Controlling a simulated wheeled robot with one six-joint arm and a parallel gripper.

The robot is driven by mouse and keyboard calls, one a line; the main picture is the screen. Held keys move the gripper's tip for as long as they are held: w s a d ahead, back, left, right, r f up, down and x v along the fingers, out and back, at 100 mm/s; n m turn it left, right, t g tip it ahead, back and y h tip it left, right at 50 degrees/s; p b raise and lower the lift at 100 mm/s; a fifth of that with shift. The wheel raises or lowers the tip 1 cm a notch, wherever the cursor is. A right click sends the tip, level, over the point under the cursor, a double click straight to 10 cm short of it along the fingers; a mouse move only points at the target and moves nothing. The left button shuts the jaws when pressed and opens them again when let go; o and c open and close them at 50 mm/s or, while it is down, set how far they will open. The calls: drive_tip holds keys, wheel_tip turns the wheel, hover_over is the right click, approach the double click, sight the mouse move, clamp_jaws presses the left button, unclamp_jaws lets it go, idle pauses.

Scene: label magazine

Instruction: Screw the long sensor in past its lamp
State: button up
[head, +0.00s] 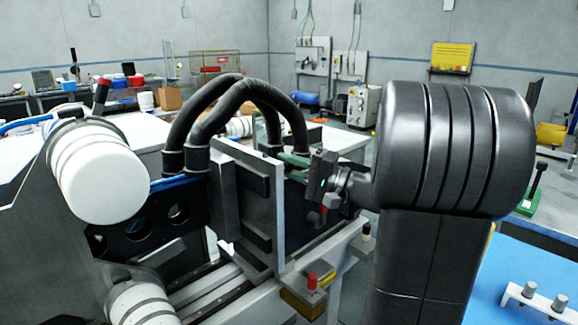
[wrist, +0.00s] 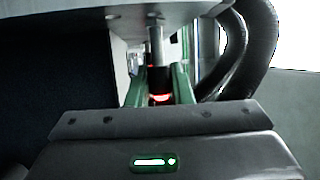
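The long sensor (wrist: 156,45) shows in the wrist view as a bright metal barrel above a dark body with a lit red lamp ring (wrist: 161,97). Its upper end meets the underside of a grey plate (wrist: 90,18); how deep it sits there is hidden. My gripper (wrist: 160,80) has its two green fingers on either side of the dark body, seemingly touching it. In the head view my gripper (head: 294,160) reaches left behind the upright grey plate. The sensor cannot be made out there.
Thick black hoses (head: 240,90) arch over the work area, close to my gripper; they also run along the right in the wrist view (wrist: 255,45). A red-topped part (head: 312,281) stands on a yellow block below. A blue surface (head: 500,275) lies at the right.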

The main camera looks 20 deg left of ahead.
clamp_jaws()
drive_tip(key=shift+r+p, duration=0.15)
drive_tip(key=shift+p, duration=0.3)
drive_tip(key=shift+r+m+h+p, duration=0.15)
drive_tip(key=shift+m+h+p, duration=0.15)
drive_tip(key=shift+h+p, duration=0.4)
drive_tip(key=h+p, duration=0.1)
drive_tip(key=p, duration=0.2)
drive_tip(key=shift+r+m+h+p, duration=0.1)
drive_tip(key=shift+m+h+p, duration=0.25)
drive_tip(key=shift+m+h, duration=0.05)
drive_tip(key=m+h+p, duration=0.1)
drive_tip(key=h+p, duration=0.2)
drive_tip(key=p, duration=0.2)
drive_tip(key=shift+f+g+h+p, duration=0.3)
drive_tip(key=shift+p, duration=0.2)
drive_tip(key=shift+f, duration=0.15)
